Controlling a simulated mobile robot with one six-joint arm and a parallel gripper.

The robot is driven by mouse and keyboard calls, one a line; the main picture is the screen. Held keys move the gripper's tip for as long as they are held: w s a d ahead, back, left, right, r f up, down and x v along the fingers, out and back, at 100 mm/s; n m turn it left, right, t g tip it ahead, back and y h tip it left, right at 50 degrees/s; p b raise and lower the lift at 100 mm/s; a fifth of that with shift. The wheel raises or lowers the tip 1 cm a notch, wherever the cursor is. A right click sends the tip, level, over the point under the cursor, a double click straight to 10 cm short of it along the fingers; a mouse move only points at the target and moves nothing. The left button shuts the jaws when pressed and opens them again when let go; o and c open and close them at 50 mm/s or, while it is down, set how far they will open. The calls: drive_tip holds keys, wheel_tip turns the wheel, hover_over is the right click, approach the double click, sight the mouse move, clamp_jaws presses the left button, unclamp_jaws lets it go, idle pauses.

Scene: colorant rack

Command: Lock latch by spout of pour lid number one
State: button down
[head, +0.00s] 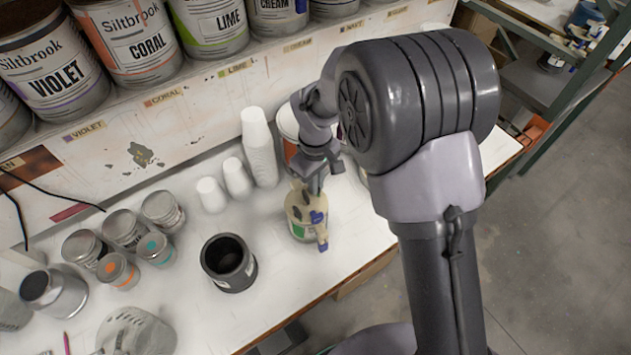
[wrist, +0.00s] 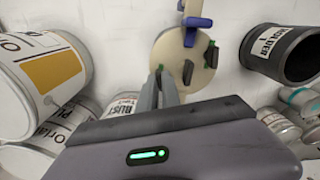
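A cream pour lid (wrist: 172,52) sits on a small can (head: 298,230) with a green-marked label on the bench. Its spout (wrist: 194,7) points up in the wrist view and towards the bench front in the head view. A blue piece (wrist: 198,22) crosses the spout's base. Dark latches with green parts sit on the lid, one at the right (wrist: 210,55) and one near the middle (wrist: 188,72). My gripper (wrist: 162,80) is at the lid's edge, opposite the spout, with its fingers close together and nothing seen between them. Whether they touch the lid is unclear.
A dark labelled holder (head: 229,263) stands left of the can. White cup stacks (head: 260,150) stand behind, and a larger can (wrist: 40,80) stands close by the gripper. Several small tins (head: 125,228) are farther left. Bare bench lies between the holder and the can.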

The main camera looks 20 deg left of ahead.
drive_tip(key=shift+f+m+b, duration=0.1)
drive_tip(key=shift+m+b, duration=0.2)
drive_tip(key=shift+m, duration=0.8)
drive_tip(key=c, duration=1.5)
unclamp_jaws()
drive_tip(key=shift+c, duration=0.2)
wheel_tip(320, 180, up, 18)
drive_tip(key=p, duration=0.3)
drive_tip(key=shift+f, duration=0.2)
